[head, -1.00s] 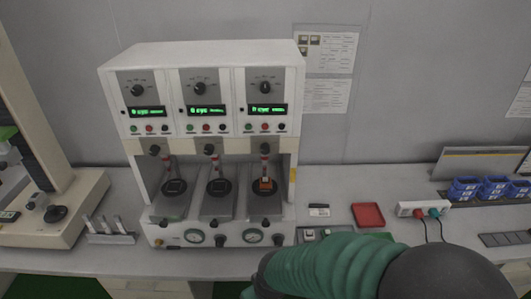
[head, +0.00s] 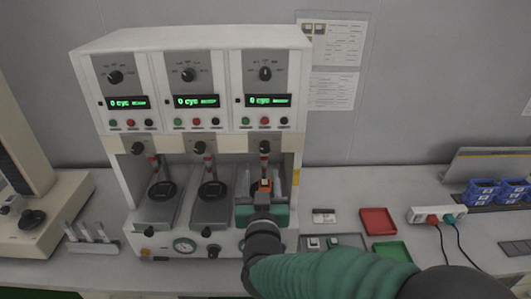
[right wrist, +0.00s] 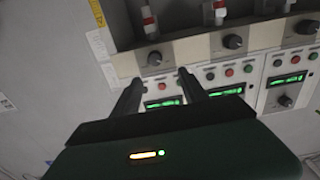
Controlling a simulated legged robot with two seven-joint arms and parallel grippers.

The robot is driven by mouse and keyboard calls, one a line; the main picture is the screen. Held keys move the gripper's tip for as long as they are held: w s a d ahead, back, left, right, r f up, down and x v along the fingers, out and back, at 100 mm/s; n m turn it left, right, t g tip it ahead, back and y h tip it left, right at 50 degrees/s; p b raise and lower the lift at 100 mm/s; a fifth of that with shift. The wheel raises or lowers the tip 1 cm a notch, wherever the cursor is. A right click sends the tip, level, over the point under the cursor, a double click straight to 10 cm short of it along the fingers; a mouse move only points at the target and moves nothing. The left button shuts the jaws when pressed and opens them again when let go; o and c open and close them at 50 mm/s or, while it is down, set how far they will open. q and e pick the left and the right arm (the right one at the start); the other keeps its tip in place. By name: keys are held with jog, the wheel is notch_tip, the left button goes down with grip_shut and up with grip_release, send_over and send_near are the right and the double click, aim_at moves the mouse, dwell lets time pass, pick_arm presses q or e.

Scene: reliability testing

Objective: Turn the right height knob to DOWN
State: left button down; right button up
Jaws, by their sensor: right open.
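The white three-station test machine (head: 190,40) stands on the bench in the head view. Its right station has a black knob (head: 265,146) below the display, which I take as the right height knob. It also shows in the upside-down right wrist view (right wrist: 155,59), just beyond the fingertips. I cannot read its setting. My right gripper (head: 264,184) is in front of the right station, below that knob, and partly hides the platform and an orange piece there. In the wrist view the fingers (right wrist: 160,79) are apart with nothing between them. My left gripper is not in view.
A red tray (head: 377,221), a green tray (head: 393,252) and a power strip (head: 436,214) lie right of the machine. Blue bins (head: 482,191) stand farther right. A metal rack (head: 92,246) stands to the left. The station's plunger (head: 264,166) hangs close to my right gripper.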

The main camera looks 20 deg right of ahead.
send_near(266, 150)
jog(key=w, duration=0.3)
jog(key=w+d, duration=0.1)
jog(key=w+d+p, duration=0.1)
jog(key=w, duration=0.1)
jog(key=w+d, duration=0.1)
jog(key=w, duration=0.1)
jog(key=shift+d, duration=0.15)
jog(key=shift+w+a, duration=0.3)
jog(key=shift+a, duration=0.65)
jog(key=shift+c, duration=1.9)
jog(key=shift+s+d, duration=0.1)
jog(key=shift+d, duration=0.45)
grip_shut()
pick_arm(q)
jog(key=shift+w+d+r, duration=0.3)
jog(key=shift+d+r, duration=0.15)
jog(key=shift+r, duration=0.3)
pick_arm(e)
jog(key=shift+a, duration=0.1)
